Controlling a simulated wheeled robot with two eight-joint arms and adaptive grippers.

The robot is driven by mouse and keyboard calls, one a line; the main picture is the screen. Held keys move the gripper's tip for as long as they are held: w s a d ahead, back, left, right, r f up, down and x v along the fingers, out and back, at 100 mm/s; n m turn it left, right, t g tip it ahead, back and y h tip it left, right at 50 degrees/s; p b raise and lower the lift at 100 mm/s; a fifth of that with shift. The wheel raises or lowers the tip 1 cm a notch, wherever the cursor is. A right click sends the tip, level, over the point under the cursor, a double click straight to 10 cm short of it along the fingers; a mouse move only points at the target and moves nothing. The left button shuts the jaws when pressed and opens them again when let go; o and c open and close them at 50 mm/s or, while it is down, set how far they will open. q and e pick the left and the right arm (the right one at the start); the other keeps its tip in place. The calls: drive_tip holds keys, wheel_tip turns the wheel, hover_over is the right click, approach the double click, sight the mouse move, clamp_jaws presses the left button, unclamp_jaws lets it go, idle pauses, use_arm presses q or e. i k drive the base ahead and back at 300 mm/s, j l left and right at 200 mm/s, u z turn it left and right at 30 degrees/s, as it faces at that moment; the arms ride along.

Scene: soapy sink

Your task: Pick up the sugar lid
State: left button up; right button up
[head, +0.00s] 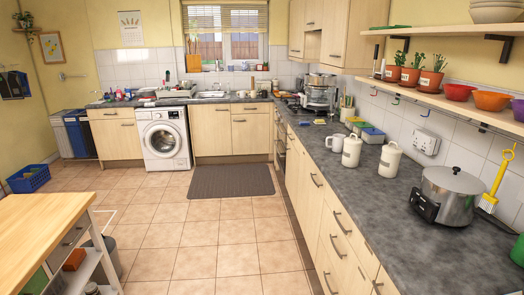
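Two white canisters stand upright on the grey counter along the right wall. The nearer canister (390,163) and the one behind it (351,154) each appear to have a white lid on top, the nearer lid (392,146) and the farther lid (354,138). Any lettering is too small to read, so I cannot tell which one is for sugar. Neither of my grippers is in view.
A slow cooker (447,194) stands on the counter nearer to me. A small white mug (334,143) is beside the farther canister. A shelf (450,104) with pots and bowls hangs above. A wooden table (40,235) is at left. The tiled floor (205,245) between is clear.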

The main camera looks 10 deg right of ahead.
sight(354, 141)
drive_tip(key=i+z, duration=0.25)
drive_tip(key=i, duration=0.2)
drive_tip(key=i+j+z, duration=0.3)
drive_tip(key=i, duration=0.15)
drive_tip(key=i+j+z, duration=0.25)
drive_tip(key=i, duration=0.2)
drive_tip(key=i+j+z, duration=0.25)
drive_tip(key=i, duration=0.2)
